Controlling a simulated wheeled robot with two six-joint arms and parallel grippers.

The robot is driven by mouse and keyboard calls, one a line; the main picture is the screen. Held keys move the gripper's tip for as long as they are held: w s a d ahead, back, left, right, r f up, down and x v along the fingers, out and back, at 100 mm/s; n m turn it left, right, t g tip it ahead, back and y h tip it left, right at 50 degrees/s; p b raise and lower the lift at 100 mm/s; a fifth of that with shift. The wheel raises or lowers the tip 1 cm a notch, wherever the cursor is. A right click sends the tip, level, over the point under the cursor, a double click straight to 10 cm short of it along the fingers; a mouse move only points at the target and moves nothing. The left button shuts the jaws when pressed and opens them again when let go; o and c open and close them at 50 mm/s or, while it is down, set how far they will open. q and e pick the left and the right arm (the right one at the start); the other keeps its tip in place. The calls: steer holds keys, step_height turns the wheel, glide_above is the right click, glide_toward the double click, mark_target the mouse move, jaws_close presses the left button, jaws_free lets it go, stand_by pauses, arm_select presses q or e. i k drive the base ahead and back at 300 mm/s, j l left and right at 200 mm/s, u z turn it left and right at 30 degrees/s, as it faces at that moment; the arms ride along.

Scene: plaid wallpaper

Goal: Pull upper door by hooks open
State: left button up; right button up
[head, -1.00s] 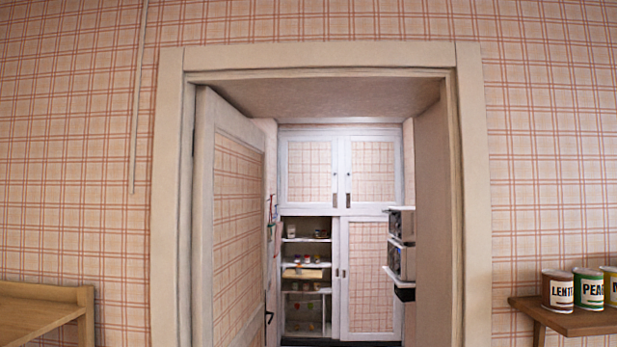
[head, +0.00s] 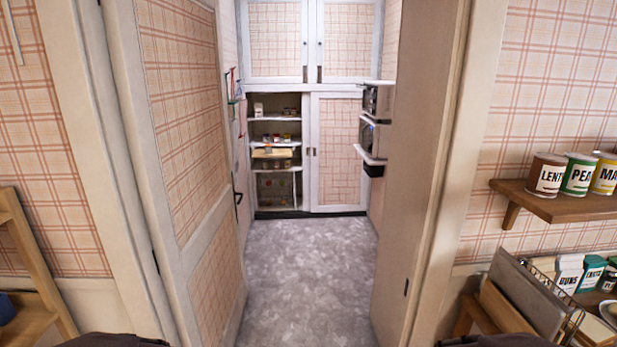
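Two upper cupboard doors with plaid panels and white frames hang shut side by side at the far end of the small room. The left upper door (head: 274,42) and the right upper door (head: 348,40) each have a small dark knob and a dark pull near their meeting edges. No separate hooks can be made out on them at this distance. Neither of my grippers shows; only dark parts of my own body appear at the bottom edge.
A plaid door (head: 185,110) stands open inward on the left of the doorway. The grey floor (head: 308,270) beyond is clear. Lower shelves (head: 277,150) stand open beside a lower door (head: 338,155). Dark appliances (head: 376,118) jut from the right wall. A can shelf (head: 560,203) is at right.

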mark_target(275, 39)
steer(key=i, duration=6.7)
steer(key=i+u, duration=0.15)
steer(key=i, duration=0.25)
